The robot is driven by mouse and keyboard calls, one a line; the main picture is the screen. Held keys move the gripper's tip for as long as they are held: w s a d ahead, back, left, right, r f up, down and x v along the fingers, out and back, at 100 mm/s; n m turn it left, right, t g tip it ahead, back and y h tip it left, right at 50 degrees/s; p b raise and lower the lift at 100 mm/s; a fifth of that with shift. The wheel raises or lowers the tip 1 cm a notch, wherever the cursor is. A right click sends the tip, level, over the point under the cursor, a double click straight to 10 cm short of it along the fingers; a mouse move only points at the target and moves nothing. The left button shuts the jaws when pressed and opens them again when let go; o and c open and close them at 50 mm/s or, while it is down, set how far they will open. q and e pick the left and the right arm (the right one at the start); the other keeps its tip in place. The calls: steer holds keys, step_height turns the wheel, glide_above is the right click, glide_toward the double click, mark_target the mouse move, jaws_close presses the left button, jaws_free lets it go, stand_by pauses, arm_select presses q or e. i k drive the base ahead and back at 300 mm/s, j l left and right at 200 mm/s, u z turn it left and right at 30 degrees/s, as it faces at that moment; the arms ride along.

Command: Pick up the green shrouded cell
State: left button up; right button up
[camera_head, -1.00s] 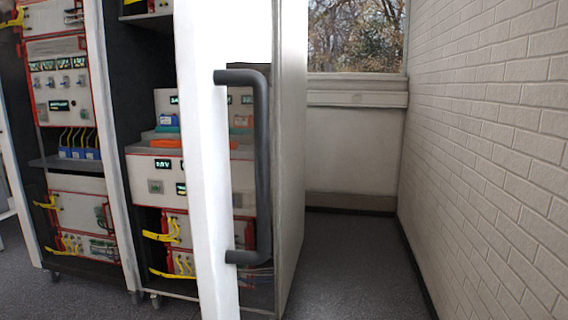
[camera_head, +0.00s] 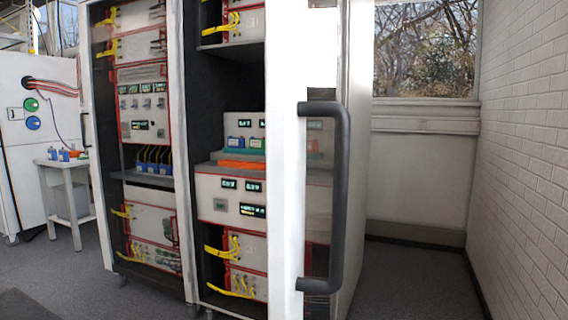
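I cannot make out a green shrouded cell for certain. On the shelf of the near cabinet, two small blue cells (camera_head: 236,143) sit on a thin teal layer above an orange strip (camera_head: 241,165). Several small blue cells (camera_head: 65,154) stand on a white side table (camera_head: 68,163) at the far left. Neither of my grippers shows.
The white cabinet door with a large dark handle (camera_head: 338,200) stands open in front of the right side of the cabinet. A second rack (camera_head: 140,130) stands to its left. A brick wall (camera_head: 525,150) bounds the right. Grey floor (camera_head: 410,285) is clear.

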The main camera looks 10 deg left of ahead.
mark_target(254, 143)
steer(key=j+u, duration=0.15)
steer(key=u, duration=0.25)
steer(key=j+u, duration=0.2)
steer(key=u, duration=0.25)
steer(key=j+u, duration=0.2)
steer(key=u, duration=0.2)
steer(key=l+u, duration=0.3)
steer(key=k+l+u, duration=0.1)
steer(key=u, duration=0.2)
steer(key=i+j, duration=0.15)
steer(key=i, duration=0.6)
steer(key=i+j, duration=0.1)
steer(key=i, duration=0.6)
steer(key=i+j, duration=0.15)
steer(key=i, duration=0.6)
steer(key=i+j, duration=0.1)
steer(key=i, duration=0.6)
steer(key=i+z, duration=0.1)
steer(key=z, duration=0.3)
steer(key=i+z, duration=0.1)
steer(key=z, duration=0.25)
steer(key=i+z, duration=0.1)
steer(key=z, duration=0.3)
steer(key=i+z, duration=0.1)
steer(key=z, duration=0.3)
